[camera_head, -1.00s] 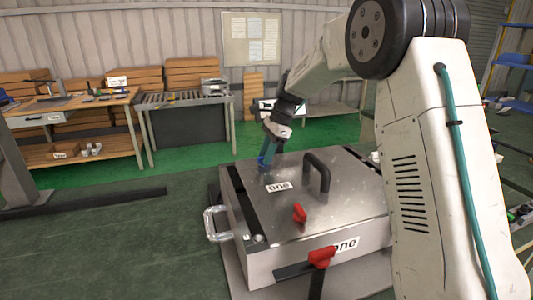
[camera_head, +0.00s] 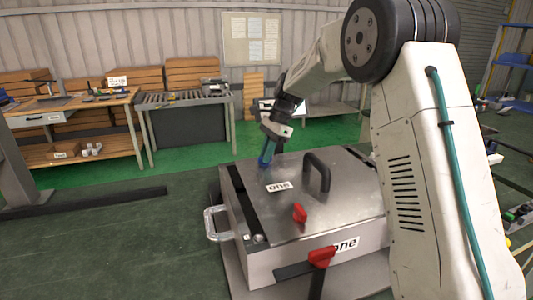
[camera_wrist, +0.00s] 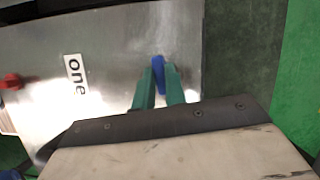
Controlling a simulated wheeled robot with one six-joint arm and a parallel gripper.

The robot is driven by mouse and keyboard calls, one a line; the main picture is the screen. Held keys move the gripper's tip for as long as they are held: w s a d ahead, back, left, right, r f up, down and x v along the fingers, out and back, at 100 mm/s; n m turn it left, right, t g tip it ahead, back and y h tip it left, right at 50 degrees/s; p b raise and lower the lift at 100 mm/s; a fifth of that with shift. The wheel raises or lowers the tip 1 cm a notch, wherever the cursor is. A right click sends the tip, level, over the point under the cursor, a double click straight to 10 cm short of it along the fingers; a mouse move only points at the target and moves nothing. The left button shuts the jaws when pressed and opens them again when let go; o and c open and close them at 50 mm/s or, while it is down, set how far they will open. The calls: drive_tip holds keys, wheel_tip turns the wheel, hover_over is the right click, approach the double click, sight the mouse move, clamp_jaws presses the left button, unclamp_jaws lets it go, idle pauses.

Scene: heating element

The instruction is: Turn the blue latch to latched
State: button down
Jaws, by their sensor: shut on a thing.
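The blue latch (camera_head: 265,160) is at the far left corner of the metal box's lid (camera_head: 285,220). My gripper (camera_head: 268,155) reaches down to it from above. In the wrist view the blue latch (camera_wrist: 158,70) stands between the two green fingertips of my gripper (camera_wrist: 159,75), which are shut on it. The latch lies near the lid's edge, roughly along the fingers. Part of it is hidden by the fingers, so its exact turn is hard to tell.
A black handle (camera_head: 318,171) rises from the lid right of the latch. A red latch (camera_head: 299,212) sits nearer on the lid, and a red-topped lever (camera_head: 321,258) is at the front. Workbenches stand behind.

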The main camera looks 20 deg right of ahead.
drive_tip(key=n+g, duration=0.1)
drive_tip(key=n, duration=0.2)
drive_tip(key=shift+w, duration=0.15)
drive_tip(key=n+g, duration=0.1)
drive_tip(key=n, duration=0.1)
drive_tip(key=n+h, duration=0.1)
drive_tip(key=n, duration=0.2)
drive_tip(key=shift+w+a+g+h, duration=0.1)
drive_tip(key=shift+g+h, duration=0.2)
drive_tip(key=shift+g, duration=0.1)
drive_tip(key=n+h, duration=0.1)
drive_tip(key=n, duration=0.3)
drive_tip(key=shift+a+g, duration=0.15)
drive_tip(key=shift+g, duration=0.25)
drive_tip(key=shift+n+h, duration=0.9)
drive_tip(key=shift+n, duration=1.2)
drive_tip(key=c, duration=1.4)
unclamp_jaws()
drive_tip(key=shift+c, duration=0.2)
drive_tip(key=v, duration=0.8)
